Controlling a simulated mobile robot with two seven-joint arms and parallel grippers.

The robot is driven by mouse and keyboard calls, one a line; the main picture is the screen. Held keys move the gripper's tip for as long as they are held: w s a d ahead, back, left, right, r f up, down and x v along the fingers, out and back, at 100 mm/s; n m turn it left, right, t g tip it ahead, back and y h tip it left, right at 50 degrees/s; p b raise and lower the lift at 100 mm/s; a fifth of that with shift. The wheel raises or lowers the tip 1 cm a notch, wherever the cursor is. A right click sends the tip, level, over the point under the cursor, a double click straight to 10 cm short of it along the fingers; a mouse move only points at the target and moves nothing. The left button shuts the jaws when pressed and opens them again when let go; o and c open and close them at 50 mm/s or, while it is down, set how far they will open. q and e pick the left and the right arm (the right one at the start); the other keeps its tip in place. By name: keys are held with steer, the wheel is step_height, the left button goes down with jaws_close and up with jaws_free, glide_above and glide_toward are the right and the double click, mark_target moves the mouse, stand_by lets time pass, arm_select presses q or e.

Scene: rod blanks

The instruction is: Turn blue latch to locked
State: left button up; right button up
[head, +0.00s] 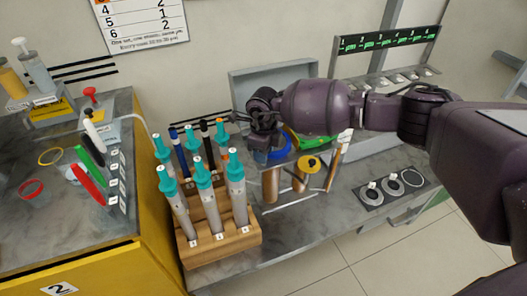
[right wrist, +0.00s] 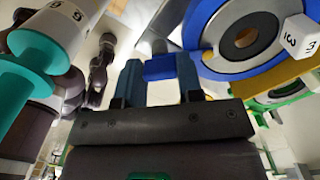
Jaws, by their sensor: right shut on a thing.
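The blue latch shows in the right wrist view as a small blue block (right wrist: 159,67) between the two fingers of my right gripper (right wrist: 160,78), which is shut on it. A blue ring (right wrist: 238,36) with a grey face and brown centre is just right of the fingers. In the head view my right gripper (head: 264,124) is over the blue ring (head: 276,155), at the back of the bench; the latch itself is hidden there. I cannot tell the latch's angle or whether it is locked.
A wooden rack (head: 221,244) of teal-capped tubes stands close left of the gripper. A green part (head: 298,140) and a yellow-topped cylinder (head: 312,164) are close right. A white numbered tag (right wrist: 300,37) is near the ring. A grey open box (head: 240,84) is behind.

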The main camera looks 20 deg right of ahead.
steer(key=shift+n, duration=0.5)
steer(key=o, duration=0.9)
steer(key=shift+o, duration=0.2)
steer(key=shift+r, duration=0.35)
step_height(320, 180, up, 10)
steer(key=p, duration=0.2)
